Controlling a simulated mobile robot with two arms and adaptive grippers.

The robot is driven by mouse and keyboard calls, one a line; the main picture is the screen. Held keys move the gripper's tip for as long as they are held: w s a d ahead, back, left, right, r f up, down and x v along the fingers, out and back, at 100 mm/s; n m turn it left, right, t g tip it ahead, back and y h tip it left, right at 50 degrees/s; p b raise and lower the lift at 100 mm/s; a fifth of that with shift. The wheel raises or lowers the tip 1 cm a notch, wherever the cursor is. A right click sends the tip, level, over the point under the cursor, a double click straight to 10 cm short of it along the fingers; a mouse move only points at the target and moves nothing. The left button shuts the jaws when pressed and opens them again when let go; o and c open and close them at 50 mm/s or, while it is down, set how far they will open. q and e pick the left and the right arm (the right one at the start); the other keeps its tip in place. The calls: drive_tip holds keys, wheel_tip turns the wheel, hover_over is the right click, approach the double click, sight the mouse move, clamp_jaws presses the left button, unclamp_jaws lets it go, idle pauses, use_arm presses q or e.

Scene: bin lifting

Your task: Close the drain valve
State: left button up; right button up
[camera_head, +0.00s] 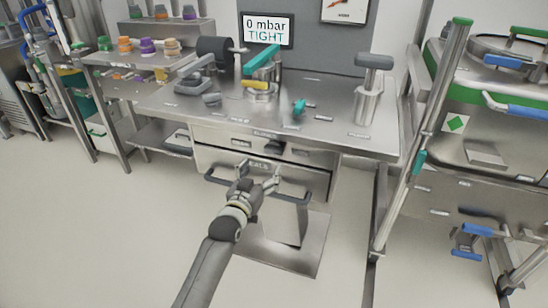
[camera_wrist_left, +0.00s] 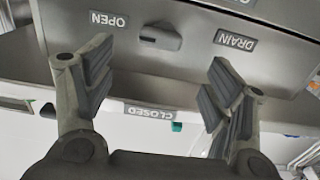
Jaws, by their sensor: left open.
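The drain valve's dark lever (camera_wrist_left: 162,37) sits on the grey front panel, between the OPEN label (camera_wrist_left: 109,20) and the DRAIN label (camera_wrist_left: 235,40). The labels appear upside down in the left wrist view. The CLOSED label (camera_wrist_left: 150,111) shows lower in that view. The lever lies roughly sideways there, along the line of OPEN and DRAIN. In the head view the dark valve (camera_head: 272,148) is under the bench top. My left gripper (camera_head: 258,176) is open and empty just in front of and below it. Its spread fingers (camera_wrist_left: 160,70) show apart from the lever. My right gripper is not in view.
A drawer-like front with dark handles (camera_head: 296,199) is beside and below my left gripper. The steel bench top (camera_head: 325,127) overhangs above. A metal plate (camera_head: 283,252) lies under the bench. A cart (camera_head: 440,190) stands at right; the floor at left is clear.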

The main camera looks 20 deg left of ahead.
sight(272, 150)
use_arm(q)
drive_tip(key=w, duration=0.3)
drive_tip(key=w+b, duration=0.1)
drive_tip(key=w, duration=0.5)
drive_tip(key=shift+w+d+r+b, duration=0.1)
drive_tip(key=shift+w+r+b, duration=0.1)
drive_tip(key=shift+r+b, duration=0.2)
drive_tip(key=shift+w, duration=0.75)
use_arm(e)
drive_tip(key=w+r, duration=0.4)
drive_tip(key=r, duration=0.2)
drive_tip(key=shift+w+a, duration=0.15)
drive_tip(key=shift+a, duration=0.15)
use_arm(q)
drive_tip(key=shift+c, duration=0.3)
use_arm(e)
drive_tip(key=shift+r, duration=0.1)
use_arm(q)
drive_tip(key=c, duration=1)
